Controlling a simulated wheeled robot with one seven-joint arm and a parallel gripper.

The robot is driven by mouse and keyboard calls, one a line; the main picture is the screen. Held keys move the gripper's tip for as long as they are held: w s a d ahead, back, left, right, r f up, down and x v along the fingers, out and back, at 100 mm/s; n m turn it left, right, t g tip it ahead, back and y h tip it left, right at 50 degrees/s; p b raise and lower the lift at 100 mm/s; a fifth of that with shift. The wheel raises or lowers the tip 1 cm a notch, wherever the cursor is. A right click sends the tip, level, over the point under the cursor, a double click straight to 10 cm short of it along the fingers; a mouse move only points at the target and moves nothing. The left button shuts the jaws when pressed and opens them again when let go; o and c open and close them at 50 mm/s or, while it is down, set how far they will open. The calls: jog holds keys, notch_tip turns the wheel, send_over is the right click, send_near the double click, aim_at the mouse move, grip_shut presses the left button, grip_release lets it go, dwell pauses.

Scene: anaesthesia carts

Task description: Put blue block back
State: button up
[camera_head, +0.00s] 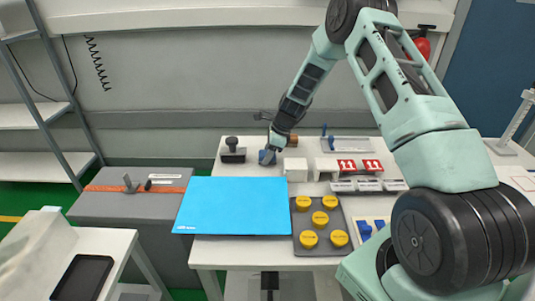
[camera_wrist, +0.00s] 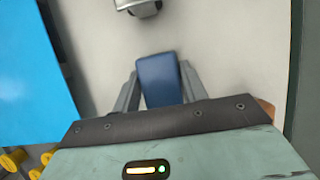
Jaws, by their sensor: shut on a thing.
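My gripper (camera_head: 269,150) reaches down over the back middle of the white cart top. It is shut on a blue block (camera_wrist: 160,80), which sits between the two fingers in the wrist view. The block also shows small at the fingertips in the head view (camera_head: 266,157). Whether the block touches the cart top I cannot tell. Other blue pieces (camera_head: 366,230) lie in a tray at the front right, partly hidden by my arm.
A bright blue mat (camera_head: 235,205) lies at the cart's front left. A grey plate with several yellow knobs (camera_head: 319,217) is beside it. A white box (camera_head: 295,169) stands right of the block, a black-knobbed stand (camera_head: 232,150) left. Red-marked blocks (camera_head: 346,166) stand further right.

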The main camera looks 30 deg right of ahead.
jog(key=shift+f, duration=0.15)
jog(key=o, duration=1)
jog(key=shift+c, duration=0.2)
